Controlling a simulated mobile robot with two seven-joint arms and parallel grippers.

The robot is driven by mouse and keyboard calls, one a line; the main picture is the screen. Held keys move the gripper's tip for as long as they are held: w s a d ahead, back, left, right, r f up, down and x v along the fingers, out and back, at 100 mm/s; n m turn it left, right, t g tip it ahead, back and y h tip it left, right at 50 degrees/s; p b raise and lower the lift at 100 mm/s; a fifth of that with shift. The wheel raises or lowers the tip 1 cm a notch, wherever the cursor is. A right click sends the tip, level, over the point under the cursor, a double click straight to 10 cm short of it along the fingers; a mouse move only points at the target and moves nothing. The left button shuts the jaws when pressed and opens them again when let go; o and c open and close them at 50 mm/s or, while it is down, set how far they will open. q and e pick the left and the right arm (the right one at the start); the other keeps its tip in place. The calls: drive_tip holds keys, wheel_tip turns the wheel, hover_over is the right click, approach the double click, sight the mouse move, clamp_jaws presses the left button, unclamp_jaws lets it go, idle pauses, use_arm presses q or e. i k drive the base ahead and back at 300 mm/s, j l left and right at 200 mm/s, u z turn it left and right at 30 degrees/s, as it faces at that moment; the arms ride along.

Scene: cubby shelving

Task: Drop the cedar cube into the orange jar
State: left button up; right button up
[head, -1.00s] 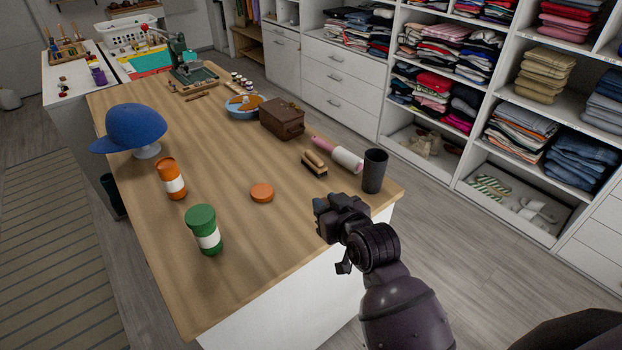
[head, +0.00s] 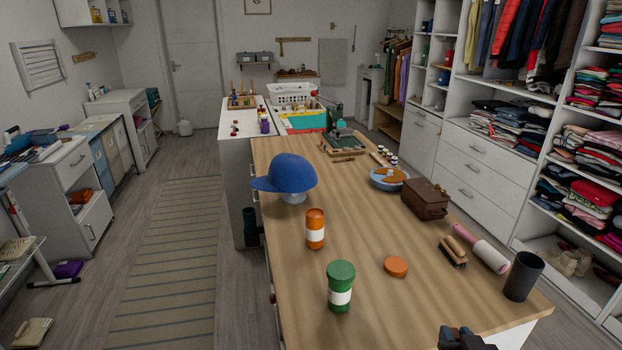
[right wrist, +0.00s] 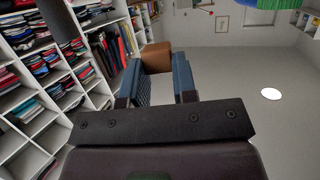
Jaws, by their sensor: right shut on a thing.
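The orange jar (head: 315,229), with a white band, stands upright on the wooden table, left of the middle. An orange disc like a lid (head: 396,266) lies flat to its right. My right gripper (head: 462,338) shows only partly at the bottom edge of the head view, to the right of and nearer than the jar. In the right wrist view the right gripper (right wrist: 160,82) is shut on the brown cedar cube (right wrist: 155,57), held between the blue fingertips. The cube cannot be made out in the head view. My left gripper is not in view.
A green jar (head: 340,286) stands in front of the orange jar. A blue cap (head: 287,174) on a stand is behind it.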

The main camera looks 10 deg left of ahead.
sight(316, 236)
drive_tip(key=j, duration=0.35)
drive_tip(key=k+j, duration=0.1)
drive_tip(key=j, duration=0.3)
drive_tip(key=j+z, duration=0.2)
drive_tip(key=j, duration=0.5)
drive_tip(key=i+j, duration=0.1)
drive_tip(key=j, duration=0.3)
drive_tip(key=i+j+z, duration=0.15)
drive_tip(key=j, duration=0.2)
drive_tip(key=i+j, duration=0.15)
drive_tip(key=j, duration=0.2)
drive_tip(key=i+j+z, duration=0.15)
drive_tip(key=j, duration=0.2)
drive_tip(key=i+j+z, duration=0.1)
drive_tip(key=i+j, duration=0.15)
drive_tip(key=i, duration=0.25)
drive_tip(key=i+j, duration=0.25)
drive_tip(key=i, duration=0.2)
drive_tip(key=z, duration=0.05)
